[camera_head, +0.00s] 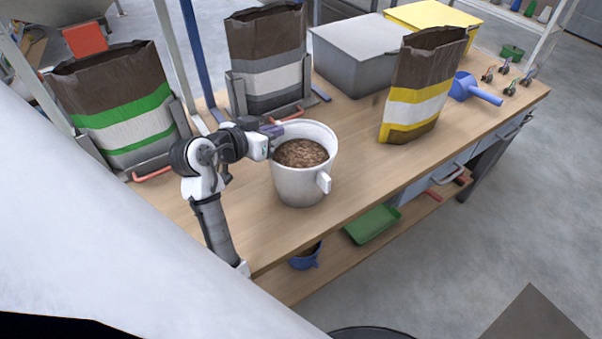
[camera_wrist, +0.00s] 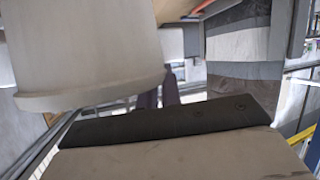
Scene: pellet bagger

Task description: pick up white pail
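The white pail (camera_head: 297,187) stands upright on the wooden bench in the head view, filled with brown pellets. A white lug or handle (camera_head: 323,182) sticks out on its near right side. My gripper (camera_head: 276,130) is at the pail's upper left rim, with its fingertips at or over the edge. In the wrist view the pail (camera_wrist: 80,45) fills the upper left, its rim low in the picture. My dark fingers (camera_wrist: 160,95) show close together just past the rim. A narrow gap seems to lie between them. Whether they touch or hold the pail is unclear.
The bench is clear just right of the pail.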

